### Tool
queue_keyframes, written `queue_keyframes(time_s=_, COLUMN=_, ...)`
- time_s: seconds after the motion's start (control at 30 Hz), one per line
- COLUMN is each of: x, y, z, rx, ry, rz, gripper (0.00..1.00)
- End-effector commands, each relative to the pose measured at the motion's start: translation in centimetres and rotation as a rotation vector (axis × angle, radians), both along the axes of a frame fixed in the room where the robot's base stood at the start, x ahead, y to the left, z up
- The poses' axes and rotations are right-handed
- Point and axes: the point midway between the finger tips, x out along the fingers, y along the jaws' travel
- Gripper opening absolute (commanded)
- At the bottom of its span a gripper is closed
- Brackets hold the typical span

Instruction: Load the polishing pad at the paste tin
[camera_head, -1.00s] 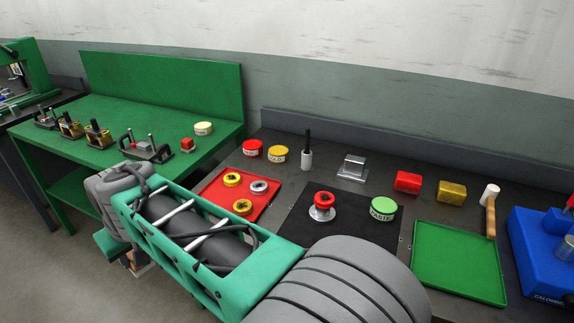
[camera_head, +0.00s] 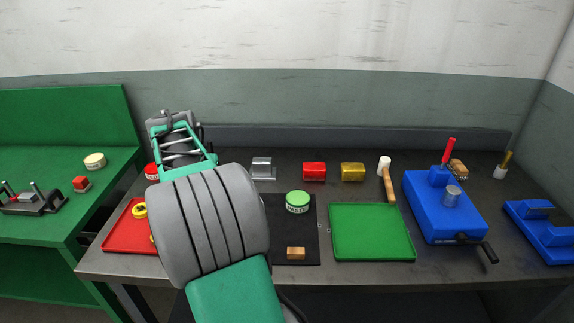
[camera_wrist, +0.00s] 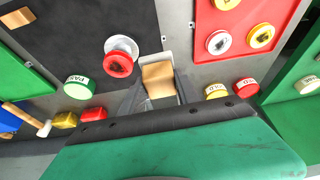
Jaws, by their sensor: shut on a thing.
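The paste tin (camera_head: 297,201), with a green lid and a white label, stands upright on the black mat (camera_head: 281,222); it also shows in the wrist view (camera_wrist: 79,87). My gripper (camera_wrist: 160,72) is shut on a tan block-like thing, which looks like the polishing pad (camera_wrist: 158,83). The pad is held above the bench, apart from the paste tin. In the head view my own arm hides the gripper's tips and the pad. A red knob on a pale disc (camera_wrist: 118,64) stands on the mat in the wrist view.
A small wooden block (camera_head: 296,253) lies on the mat's front. The green tray (camera_head: 371,231) is empty. Red (camera_head: 314,171) and yellow (camera_head: 352,172) blocks, a silver block (camera_head: 263,169) and a mallet (camera_head: 387,178) line the back. The red tray (camera_head: 126,237) holds rings at left.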

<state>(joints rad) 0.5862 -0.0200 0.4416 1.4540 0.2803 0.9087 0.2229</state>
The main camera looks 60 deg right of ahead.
Motion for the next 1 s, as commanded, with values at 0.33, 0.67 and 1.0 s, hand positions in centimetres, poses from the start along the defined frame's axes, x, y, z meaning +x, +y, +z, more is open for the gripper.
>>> queue_keyframes(time_s=0.33, x=-13.5, y=-18.0, z=-1.0, rx=-0.008, ry=-0.001, rz=-0.612, gripper=0.06)
queue_keyframes(time_s=0.67, x=-18.5, y=-21.7, z=-2.2, rx=-0.014, ry=-0.004, rz=-0.783, gripper=0.06)
queue_keyframes(time_s=1.0, x=-18.4, y=-21.7, z=-6.1, rx=-0.014, ry=-0.003, rz=-0.778, gripper=0.06)
